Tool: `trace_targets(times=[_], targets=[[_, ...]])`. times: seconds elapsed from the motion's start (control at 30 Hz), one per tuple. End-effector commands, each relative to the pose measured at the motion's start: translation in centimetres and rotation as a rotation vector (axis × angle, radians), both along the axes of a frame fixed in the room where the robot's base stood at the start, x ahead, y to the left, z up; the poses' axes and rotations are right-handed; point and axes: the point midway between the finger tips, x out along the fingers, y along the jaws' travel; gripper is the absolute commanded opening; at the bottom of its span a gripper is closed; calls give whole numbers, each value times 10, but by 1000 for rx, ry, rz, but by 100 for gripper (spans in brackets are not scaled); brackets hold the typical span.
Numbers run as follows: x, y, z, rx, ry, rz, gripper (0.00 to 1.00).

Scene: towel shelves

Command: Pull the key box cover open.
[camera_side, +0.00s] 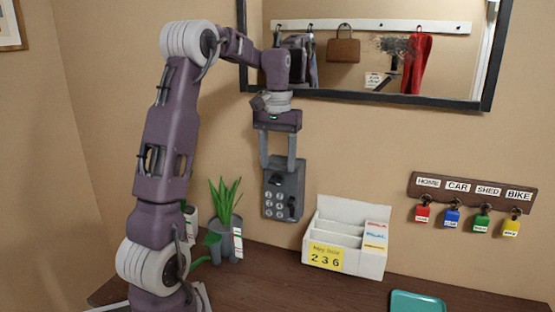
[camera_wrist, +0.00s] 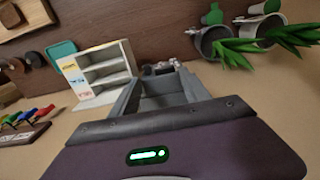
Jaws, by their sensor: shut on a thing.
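The grey key box (camera_side: 299,180) hangs on the wall above the desk, upright, with a numbered keypad and a dark knob on its front cover (camera_side: 270,205). My gripper (camera_side: 278,164) comes down from above, with its two fingers spread across the width of the box's upper part. It is shut on the key box cover. In the wrist view the grey box (camera_wrist: 160,88) shows between the fingers. I cannot tell whether the cover stands away from the box; the grip hides part of its top edge.
A white letter holder (camera_side: 372,262) stands on the desk (camera_side: 265,280) to the right. Potted plants (camera_side: 226,240) stand to the left. A key rack (camera_side: 470,193) with several coloured tags hangs at right. A framed mirror (camera_side: 390,98) is above; a teal tray (camera_side: 418,301) lies in front.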

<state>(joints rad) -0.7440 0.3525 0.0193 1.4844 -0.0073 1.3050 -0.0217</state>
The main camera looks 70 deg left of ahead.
Motion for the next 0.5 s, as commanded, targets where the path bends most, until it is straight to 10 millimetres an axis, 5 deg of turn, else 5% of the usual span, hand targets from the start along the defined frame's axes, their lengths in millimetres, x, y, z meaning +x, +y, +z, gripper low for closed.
trace_targets(times=[0.5], targets=[[-14, -14, -7, 62, -60, 0, 0]])
